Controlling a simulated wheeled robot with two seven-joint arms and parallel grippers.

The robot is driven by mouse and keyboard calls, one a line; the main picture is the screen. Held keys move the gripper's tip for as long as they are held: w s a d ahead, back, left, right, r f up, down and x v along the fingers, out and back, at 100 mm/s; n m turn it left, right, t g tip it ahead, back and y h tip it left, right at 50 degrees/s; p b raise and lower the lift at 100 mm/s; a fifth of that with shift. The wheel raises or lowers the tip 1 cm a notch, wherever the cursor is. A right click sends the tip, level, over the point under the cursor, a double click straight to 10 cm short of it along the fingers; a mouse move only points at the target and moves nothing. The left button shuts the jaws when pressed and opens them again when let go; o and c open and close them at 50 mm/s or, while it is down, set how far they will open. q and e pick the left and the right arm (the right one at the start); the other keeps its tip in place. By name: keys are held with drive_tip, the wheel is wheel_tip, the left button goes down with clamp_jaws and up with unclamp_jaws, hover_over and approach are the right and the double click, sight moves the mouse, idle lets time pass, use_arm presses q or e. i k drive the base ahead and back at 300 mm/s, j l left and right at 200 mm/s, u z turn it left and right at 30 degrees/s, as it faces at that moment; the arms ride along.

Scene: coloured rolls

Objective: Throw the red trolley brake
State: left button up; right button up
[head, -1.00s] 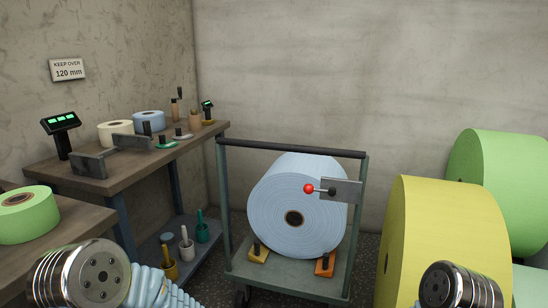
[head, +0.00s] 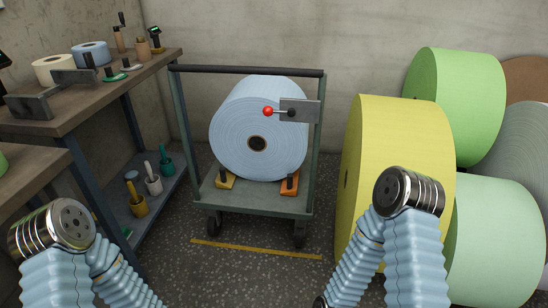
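The red trolley brake is a lever with a red ball knob (head: 268,111). Its short rod runs sideways to a grey plate (head: 305,108) on the right post of the trolley (head: 247,72). The knob shows in front of a big light blue roll (head: 245,145) that sits on the trolley deck. My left arm shows at the lower left and my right arm at the lower right, in front of the yellow roll. Neither gripper's fingers can be seen, and both arms are well apart from the knob.
A yellow floor line (head: 255,249) lies before the trolley. A workbench (head: 110,88) stands left; big yellow (head: 390,150) and green (head: 455,95) rolls stand right. Floor in front is open.

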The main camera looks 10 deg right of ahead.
sight(268, 111)
drive_tip(key=z, duration=0.65)
drive_tip(key=i+z, duration=0.1)
drive_tip(key=z, duration=0.55)
drive_tip(key=j+z, duration=0.1)
drive_tip(key=z, duration=0.55)
drive_tip(key=j+z, duration=0.1)
drive_tip(key=z, duration=0.55)
drive_tip(key=j+z, duration=0.1)
drive_tip(key=z, duration=0.55)
drive_tip(key=j+z, duration=0.15)
drive_tip(key=z, duration=0.5)
drive_tip(key=j+z, duration=0.1)
drive_tip(key=z, duration=1.2)
drive_tip(key=k+j+u, duration=0.25)
drive_tip(key=u, duration=1)
drive_tip(key=k+j+u, duration=0.1)
drive_tip(key=u, duration=0.95)
drive_tip(key=j+u, duration=0.1)
drive_tip(key=u, duration=0.9)
drive_tip(key=j+u, duration=0.1)
drive_tip(key=u, duration=0.95)
